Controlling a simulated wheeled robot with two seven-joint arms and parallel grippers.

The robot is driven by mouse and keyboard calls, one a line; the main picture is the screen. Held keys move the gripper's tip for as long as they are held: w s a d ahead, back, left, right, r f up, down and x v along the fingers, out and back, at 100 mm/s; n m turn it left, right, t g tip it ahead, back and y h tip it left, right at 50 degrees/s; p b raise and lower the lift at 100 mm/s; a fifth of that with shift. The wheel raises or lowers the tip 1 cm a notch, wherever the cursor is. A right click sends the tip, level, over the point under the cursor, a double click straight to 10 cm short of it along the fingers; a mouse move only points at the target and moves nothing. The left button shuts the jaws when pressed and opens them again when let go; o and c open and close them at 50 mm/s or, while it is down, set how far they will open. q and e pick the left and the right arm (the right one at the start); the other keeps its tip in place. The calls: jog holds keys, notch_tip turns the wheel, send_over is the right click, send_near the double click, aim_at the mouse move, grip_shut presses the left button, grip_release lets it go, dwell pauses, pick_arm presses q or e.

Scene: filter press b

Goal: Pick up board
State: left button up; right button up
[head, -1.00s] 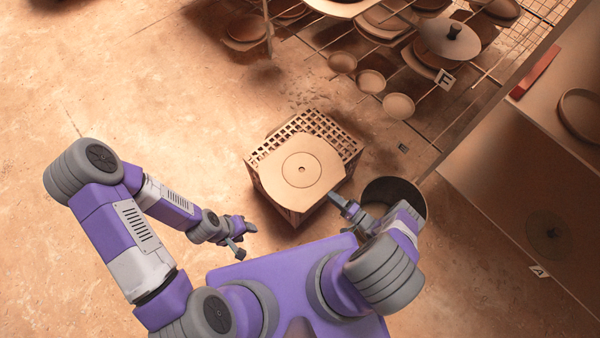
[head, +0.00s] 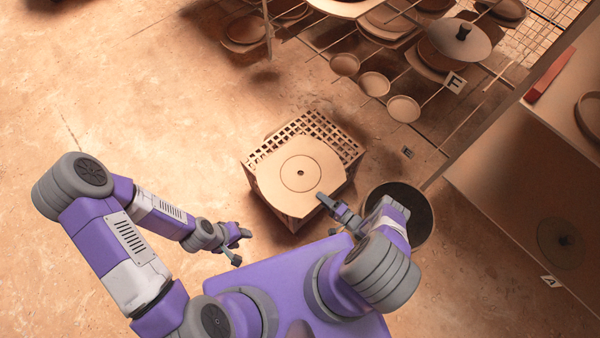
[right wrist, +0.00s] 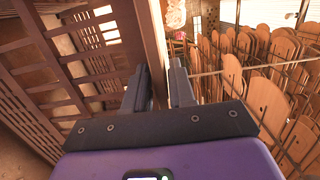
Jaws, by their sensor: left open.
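The board (head: 292,165) is a flat tan panel with cut corners, a ring and a small centre hole. It lies flat on top of a latticed crate (head: 327,128). My right gripper (head: 326,203) is at the board's near right edge. In the right wrist view its two fingers (right wrist: 160,88) stand on either side of a thin tan edge (right wrist: 153,40), apparently the board's. Whether both fingers press on it I cannot tell. My left gripper (head: 240,245) is open and empty, left of the crate and apart from it.
A round dark-topped bin (head: 418,212) stands right of the crate, close to my right arm. A rack with bowls and plates (head: 404,108) is at the upper right. A shelf unit (head: 500,185) stands on the right. The floor at left is clear.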

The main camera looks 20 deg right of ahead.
jog(key=shift+w+a, duration=0.15)
jog(key=shift+w, duration=0.2)
jog(key=shift+s, duration=0.1)
grip_shut()
dwell(1.1)
